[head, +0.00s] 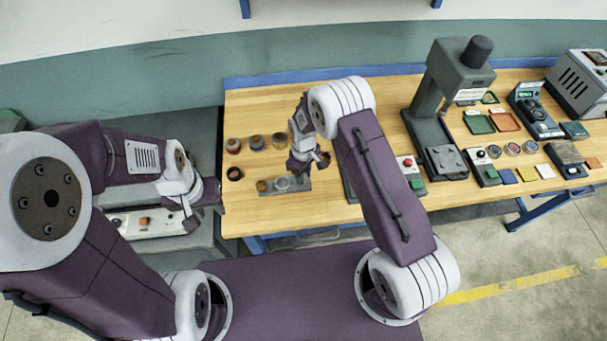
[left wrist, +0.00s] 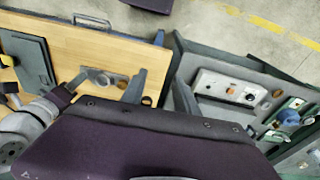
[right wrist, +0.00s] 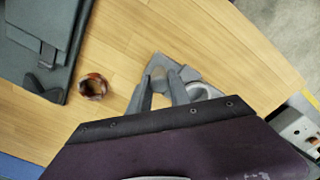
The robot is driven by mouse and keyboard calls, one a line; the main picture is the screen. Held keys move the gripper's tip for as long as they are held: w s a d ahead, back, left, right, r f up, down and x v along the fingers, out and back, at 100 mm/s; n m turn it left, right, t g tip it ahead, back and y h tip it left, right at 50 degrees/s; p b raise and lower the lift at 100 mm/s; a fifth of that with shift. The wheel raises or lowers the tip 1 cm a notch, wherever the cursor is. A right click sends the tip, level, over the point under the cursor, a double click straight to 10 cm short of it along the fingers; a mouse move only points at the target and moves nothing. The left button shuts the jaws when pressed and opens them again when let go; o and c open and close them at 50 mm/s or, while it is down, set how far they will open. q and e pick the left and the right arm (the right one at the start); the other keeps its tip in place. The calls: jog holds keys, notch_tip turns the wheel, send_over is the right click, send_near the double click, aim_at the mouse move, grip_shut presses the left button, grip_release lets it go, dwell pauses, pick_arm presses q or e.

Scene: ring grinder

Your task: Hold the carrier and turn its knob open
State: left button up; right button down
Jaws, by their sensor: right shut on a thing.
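My right gripper (right wrist: 159,86) is shut on a small round-ended grey-brown piece, which I take to be the carrier (right wrist: 158,73). It is at a grey plate (right wrist: 207,75) with a pale round cup (right wrist: 197,91). Whether the piece touches the plate is unclear. In the head view my right gripper (head: 304,166) hides most of this piece. The knob cannot be made out. My left gripper (left wrist: 160,85) is open and empty, off the left edge of the wooden table. In its view the plate's end shows a tan round part (left wrist: 122,84).
A reddish-brown ring (right wrist: 93,86) lies beside a dark grey device (right wrist: 45,45). A grey press (head: 440,110) stands further right. A lower grey bench (head: 150,245) is beside the table.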

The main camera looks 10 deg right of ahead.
dwell(0.5)
pick_arm(q)
jog(key=o, duration=0.4)
jog(key=shift+o, duration=0.2)
jog(key=m+g, duration=0.1)
jog(key=m, duration=2.3)
send_over(261, 185)
notch_tip(261, 185, down, 8)
notch_tip(261, 185, down, 12)
jog(key=shift+f, duration=0.1)
grip_shut()
